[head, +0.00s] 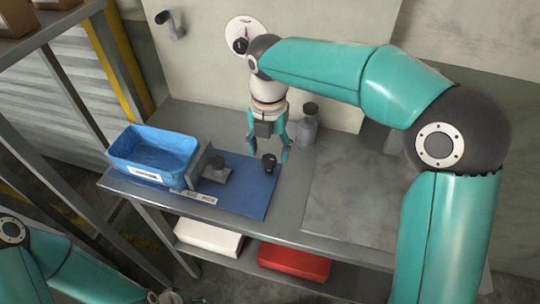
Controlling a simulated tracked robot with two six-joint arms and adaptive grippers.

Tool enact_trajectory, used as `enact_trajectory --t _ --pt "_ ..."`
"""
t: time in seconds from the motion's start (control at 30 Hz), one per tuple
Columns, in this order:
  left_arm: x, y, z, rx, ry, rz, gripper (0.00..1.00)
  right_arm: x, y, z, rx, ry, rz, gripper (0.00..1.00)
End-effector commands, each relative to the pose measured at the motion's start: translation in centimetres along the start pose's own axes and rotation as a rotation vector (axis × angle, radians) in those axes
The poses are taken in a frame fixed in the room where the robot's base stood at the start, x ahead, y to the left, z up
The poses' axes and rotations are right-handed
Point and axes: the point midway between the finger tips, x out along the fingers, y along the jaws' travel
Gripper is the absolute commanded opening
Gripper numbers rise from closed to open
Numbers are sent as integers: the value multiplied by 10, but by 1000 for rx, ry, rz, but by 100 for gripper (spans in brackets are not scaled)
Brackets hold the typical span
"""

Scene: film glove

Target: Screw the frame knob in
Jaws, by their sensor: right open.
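A small black knob (269,161) stands on the blue mat (255,196), near its right side. My right gripper (268,148) points down just above the knob, with its teal fingers spread on either side of it. The fingers look apart from the knob, and nothing is held. A grey metal frame (200,160) stands upright beside the blue bin; a grey block with a dark top (216,174) sits against its right side. Any hole for the knob is too small to tell. My left arm is at the bottom left, and only a bit of its end (165,297) shows at the picture's lower edge.
A blue bin (125,152) stands at the left of the grey bench. A grey bottle with a dark cap (308,128) stands close behind the right gripper. A grey slab (350,205) on the right is bare. White (208,238) and red (294,262) boxes lie on the lower shelf.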

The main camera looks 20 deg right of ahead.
Motion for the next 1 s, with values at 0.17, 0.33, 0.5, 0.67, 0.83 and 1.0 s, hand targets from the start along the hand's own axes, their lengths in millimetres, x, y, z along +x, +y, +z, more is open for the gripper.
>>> enact_trajectory --t 0.17,0.33,0.5,0.67,0.83,1.0 --pt "1 0 0 0 0 0 40 20 0 0 0 2 -2 64" --pt "1 0 0 0 0 0 40 25 0 0 0 0 1 64" --pt "1 0 0 0 0 0 40 25 1 0 -1 0 1 64" --pt "1 0 0 0 0 0 40 25 1 0 -1 0 0 44" --pt "1 0 0 0 0 0 40 25 1 0 -2 0 0 15" --pt "1 0 0 0 0 0 40 25 -1 1 -1 0 -2 4"
